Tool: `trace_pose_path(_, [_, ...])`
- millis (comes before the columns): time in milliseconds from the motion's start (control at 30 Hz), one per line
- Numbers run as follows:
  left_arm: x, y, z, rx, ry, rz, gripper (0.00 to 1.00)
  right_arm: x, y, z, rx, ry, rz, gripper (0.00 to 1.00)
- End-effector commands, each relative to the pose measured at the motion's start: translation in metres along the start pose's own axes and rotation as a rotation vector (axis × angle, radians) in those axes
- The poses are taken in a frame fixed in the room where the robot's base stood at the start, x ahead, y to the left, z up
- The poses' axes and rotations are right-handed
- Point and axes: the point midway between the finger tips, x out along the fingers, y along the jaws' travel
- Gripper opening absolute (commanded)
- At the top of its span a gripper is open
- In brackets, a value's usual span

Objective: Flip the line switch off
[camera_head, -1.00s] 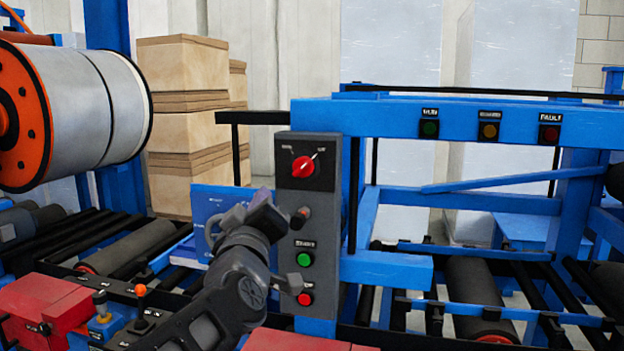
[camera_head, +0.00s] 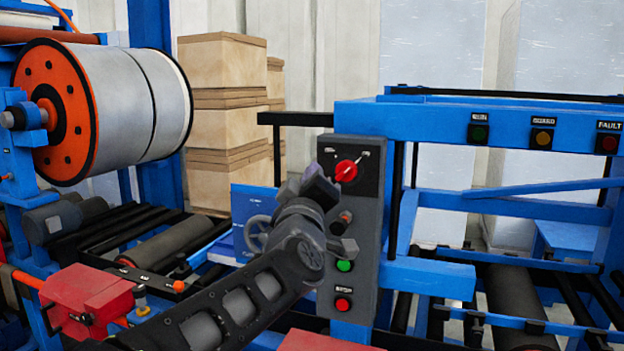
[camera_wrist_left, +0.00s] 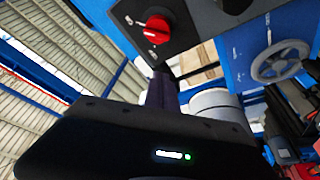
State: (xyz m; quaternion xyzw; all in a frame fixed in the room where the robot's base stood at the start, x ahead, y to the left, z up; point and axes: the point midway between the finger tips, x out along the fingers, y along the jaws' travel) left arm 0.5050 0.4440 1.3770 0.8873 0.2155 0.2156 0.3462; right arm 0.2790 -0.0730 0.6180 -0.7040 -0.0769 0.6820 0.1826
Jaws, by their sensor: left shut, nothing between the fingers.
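The line switch is a red rotary knob (camera_head: 346,171) on a black plate at the top of a grey control panel (camera_head: 367,245). Its white pointer tilts to the upper right, toward the right-hand label. The knob also shows near the top of the left wrist view (camera_wrist_left: 157,30). My left gripper (camera_head: 320,186) is shut and empty, just left of and slightly below the knob in the head view. In the left wrist view the dark fingers (camera_wrist_left: 163,90) are below the knob, with a visible gap. My right gripper is not in view.
Below the knob are a dark selector (camera_head: 341,222), a green button (camera_head: 344,265) and a red button (camera_head: 342,304). A grey handwheel (camera_head: 257,233) stands left of the panel. A blue frame (camera_head: 430,277) adjoins it on the right. Stacked boxes (camera_head: 222,120) stand behind.

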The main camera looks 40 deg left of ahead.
Motion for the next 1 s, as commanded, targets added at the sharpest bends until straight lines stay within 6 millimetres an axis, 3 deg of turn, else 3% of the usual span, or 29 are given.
trace_pose_path(267, [0.059,0.001,-0.002,-0.001,-0.001,-0.003,0.00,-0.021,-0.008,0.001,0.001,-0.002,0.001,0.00])
trace_pose_path(400, [0.046,0.000,0.023,0.001,-0.004,0.000,0.00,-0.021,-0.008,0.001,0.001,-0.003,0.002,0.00])
trace_pose_path(533, [0.042,0.000,0.034,0.000,-0.003,0.000,0.00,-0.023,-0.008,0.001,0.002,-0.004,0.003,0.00])
trace_pose_path(1000, [0.040,0.000,0.038,-0.002,-0.001,0.000,0.00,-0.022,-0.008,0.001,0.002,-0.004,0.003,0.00])
